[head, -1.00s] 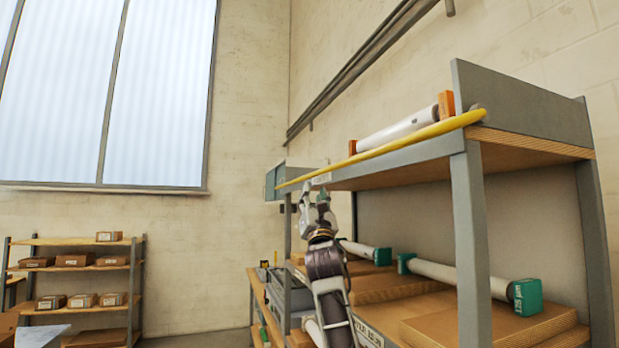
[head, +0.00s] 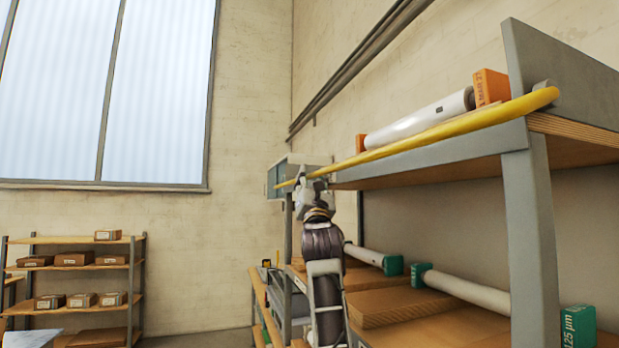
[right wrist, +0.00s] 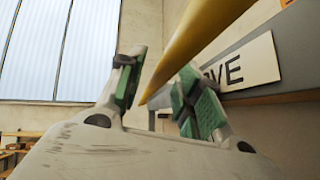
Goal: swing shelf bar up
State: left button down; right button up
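The yellow shelf bar (head: 455,128) lies along the front edge of the top shelf (head: 450,150). It runs from the near right end to the far left end. My right gripper (head: 312,186) is at the far part of the bar and covers a bit of it in the head view. In the right wrist view, the right gripper (right wrist: 158,82) has its two green-padded fingers apart. The bar (right wrist: 195,45) shows just beyond and above the gap between them. Whether a finger touches the bar I cannot tell. My left gripper is not in view.
A white roll (head: 420,118) with orange end blocks lies on the top shelf behind the bar. Rolls with green ends (head: 465,290) and boards lie on the lower shelf. A label plate (right wrist: 240,67) is on the shelf front. A small rack (head: 75,275) stands far left.

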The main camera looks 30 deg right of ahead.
jog(key=shift+w+d+r, duration=0.1)
jog(key=shift+w+r, duration=0.1)
jog(key=shift+r, duration=0.05)
jog(key=shift+s, duration=0.15)
jog(key=shift+c, duration=0.2)
grip_shut()
